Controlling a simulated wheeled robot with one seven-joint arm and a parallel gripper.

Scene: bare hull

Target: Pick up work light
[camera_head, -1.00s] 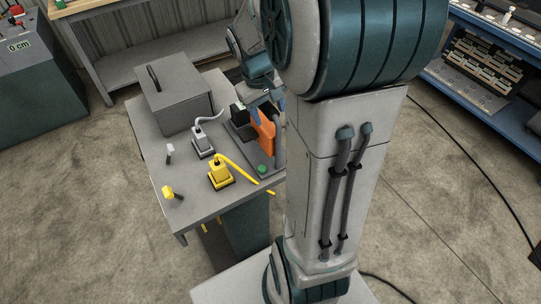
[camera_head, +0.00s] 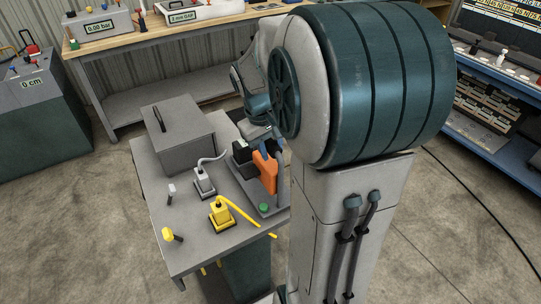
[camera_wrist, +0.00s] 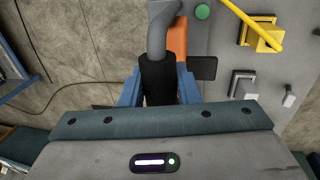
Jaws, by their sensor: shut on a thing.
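An orange-and-black upright thing, which I take for the work light, stands at the right end of the grey table (camera_head: 170,247) in the head view. Its orange part (camera_head: 264,172) shows there, and also at the top of the wrist view (camera_wrist: 178,40). In the wrist view my gripper (camera_wrist: 158,94) is shut, its blue fingers on either side of a black cylinder (camera_wrist: 158,75). A bent grey tube (camera_wrist: 158,30) crosses above that cylinder. I cannot tell whether the cylinder belongs to the orange part. In the head view my arm hides most of the gripper.
A grey box (camera_head: 180,135) stands at the table's back left. A yellow plug (camera_head: 219,211) and a white plug (camera_head: 203,180) with cables sit beside the orange part. A green button (camera_head: 263,207) is in front of it. A workbench (camera_head: 190,45) stands behind.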

